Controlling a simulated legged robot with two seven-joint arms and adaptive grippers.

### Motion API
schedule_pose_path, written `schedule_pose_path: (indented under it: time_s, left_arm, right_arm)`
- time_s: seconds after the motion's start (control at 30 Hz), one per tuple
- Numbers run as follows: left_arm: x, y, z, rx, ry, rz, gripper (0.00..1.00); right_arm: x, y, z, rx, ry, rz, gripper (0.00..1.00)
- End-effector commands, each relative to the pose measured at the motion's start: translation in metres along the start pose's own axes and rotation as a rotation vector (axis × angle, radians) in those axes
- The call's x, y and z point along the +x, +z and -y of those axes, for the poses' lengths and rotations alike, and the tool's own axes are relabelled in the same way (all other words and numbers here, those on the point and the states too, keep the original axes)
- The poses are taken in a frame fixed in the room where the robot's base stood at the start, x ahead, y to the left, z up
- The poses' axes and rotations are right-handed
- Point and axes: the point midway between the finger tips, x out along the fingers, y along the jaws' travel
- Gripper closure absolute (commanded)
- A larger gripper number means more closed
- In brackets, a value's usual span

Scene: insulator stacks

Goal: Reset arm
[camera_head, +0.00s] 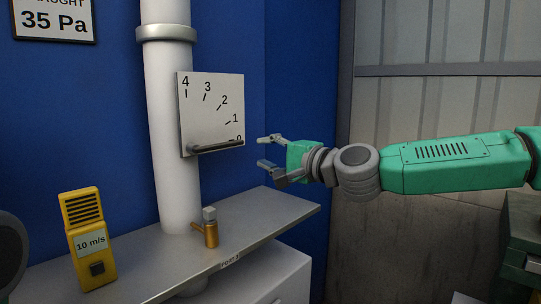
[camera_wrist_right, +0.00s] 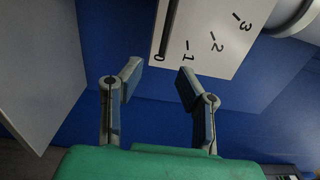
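My right arm (camera_head: 455,163) is green and reaches in from the right in the head view. Its gripper (camera_head: 266,152) is open and empty, just right of a white dial plate (camera_head: 212,112) marked 0 to 4. A grey lever (camera_head: 215,147) on the plate points right, at the 0 mark. In the right wrist view, the open fingers (camera_wrist_right: 157,80) have a gap between them, with the plate (camera_wrist_right: 205,45) and the lever (camera_wrist_right: 169,28) beyond. The fingers look apart from the lever. My left gripper does not show; a dark rounded part is at the head view's left edge.
A white pipe (camera_head: 172,120) stands behind the plate. On the grey shelf (camera_head: 150,262) are a yellow meter (camera_head: 88,240) reading 10 m/s and a small brass valve-like fitting (camera_head: 210,234). A sign (camera_head: 54,20) reads 35 Pa. A green box (camera_head: 522,245) is at lower right.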

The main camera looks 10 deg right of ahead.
Motion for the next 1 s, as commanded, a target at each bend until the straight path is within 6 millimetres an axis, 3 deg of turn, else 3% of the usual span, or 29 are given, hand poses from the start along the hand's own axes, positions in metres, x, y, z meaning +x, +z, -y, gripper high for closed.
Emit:
schedule_pose_path:
  time_s: [0.13, 0.47, 0.57, 0.67, 0.77, 0.87, 1.0]
  left_arm:
    - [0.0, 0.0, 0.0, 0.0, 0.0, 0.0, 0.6]
    - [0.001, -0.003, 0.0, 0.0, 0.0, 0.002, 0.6]
    - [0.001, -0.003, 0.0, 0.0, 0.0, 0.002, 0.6]
    - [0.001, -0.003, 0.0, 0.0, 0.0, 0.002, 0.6]
    - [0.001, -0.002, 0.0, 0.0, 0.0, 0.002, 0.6]
    - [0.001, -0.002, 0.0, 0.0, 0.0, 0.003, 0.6]
    - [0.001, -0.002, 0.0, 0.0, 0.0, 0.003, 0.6]
  right_arm:
    - [-0.011, 0.0, 0.0, 0.0, 0.001, 0.001, 0.69]
    - [-0.013, 0.001, -0.001, -0.001, 0.002, 0.001, 0.69]
    - [-0.012, 0.005, -0.013, -0.008, 0.022, 0.008, 0.69]
    - [-0.01, 0.021, -0.05, -0.032, 0.086, 0.03, 0.69]
    - [-0.012, 0.046, -0.111, -0.078, 0.191, 0.067, 0.69]
    - [-0.026, 0.073, -0.182, -0.139, 0.318, 0.115, 0.69]
    - [-0.063, 0.107, -0.278, -0.229, 0.498, 0.19, 0.69]
